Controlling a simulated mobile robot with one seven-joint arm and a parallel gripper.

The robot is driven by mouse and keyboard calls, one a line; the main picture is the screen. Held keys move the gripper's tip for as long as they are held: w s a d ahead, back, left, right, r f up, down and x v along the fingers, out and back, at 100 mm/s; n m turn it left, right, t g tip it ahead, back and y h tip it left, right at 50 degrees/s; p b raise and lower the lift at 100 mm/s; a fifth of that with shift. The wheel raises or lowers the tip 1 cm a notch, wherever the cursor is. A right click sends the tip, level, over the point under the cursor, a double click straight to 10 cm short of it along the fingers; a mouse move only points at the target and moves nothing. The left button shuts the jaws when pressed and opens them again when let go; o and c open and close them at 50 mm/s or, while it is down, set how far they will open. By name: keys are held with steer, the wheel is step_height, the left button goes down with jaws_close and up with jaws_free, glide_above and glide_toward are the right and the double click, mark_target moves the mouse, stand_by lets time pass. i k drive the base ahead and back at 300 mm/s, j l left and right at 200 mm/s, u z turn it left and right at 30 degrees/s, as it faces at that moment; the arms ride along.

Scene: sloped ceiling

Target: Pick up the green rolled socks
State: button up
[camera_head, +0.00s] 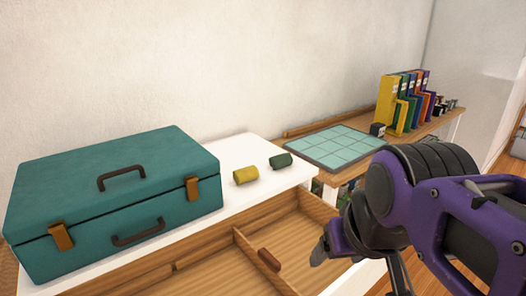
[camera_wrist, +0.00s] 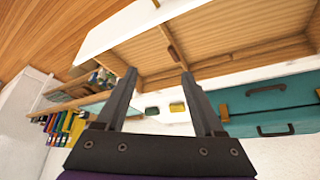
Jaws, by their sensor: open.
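The green rolled socks (camera_head: 280,160) lie on the white dresser top near its right end, just right of the yellow rolled socks (camera_head: 246,175). In the wrist view the green socks (camera_wrist: 152,111) show small between my fingers, with the yellow socks (camera_wrist: 177,107) beside them. My gripper (camera_wrist: 160,73) is open with nothing between its fingers. In the head view my gripper (camera_head: 358,266) is at the lower right, in front of the dresser and well apart from the socks.
A teal suitcase (camera_head: 115,205) fills the left of the dresser top. An open wooden drawer (camera_head: 205,262) juts out below, with a divider and brown handle. To the right, a desk holds a tiled teal board (camera_head: 335,146) and several upright binders (camera_head: 405,100).

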mark_target(281, 161)
steer(key=l+u, duration=0.1)
steer(key=u, duration=0.3)
steer(key=i+l+u, duration=0.1)
steer(key=u, duration=0.3)
steer(key=l+u, duration=0.25)
steer(key=l, duration=0.15)
steer(key=i+l+u, duration=0.1)
steer(key=l+u, duration=0.15)
steer(key=l, duration=0.2)
steer(key=l+u, duration=0.2)
steer(key=l, duration=0.65)
steer(key=l+u, duration=0.2)
steer(key=l, duration=1.2)
steer(key=k+l, duration=0.15)
steer(key=l, duration=1)
